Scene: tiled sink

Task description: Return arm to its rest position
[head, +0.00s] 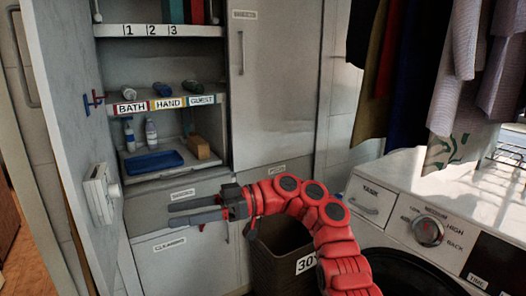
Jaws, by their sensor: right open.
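My right arm (320,215) is red and comes in from the bottom right, bending over to the left. My right gripper (170,214) is at the arm's left end, its two grey fingers pointing left and apart, with nothing between them. It shows in front of the lower cabinet drawers, below the open shelf compartment. My left arm and left gripper are not in view.
A dark bin (278,265) marked 30 is partly hidden by my right arm. A washing machine (405,215) stands at the right under hanging clothes (455,80). An open cabinet door (72,120) is at the left. Shelves hold a blue tray (152,163) and rolled towels (161,89).

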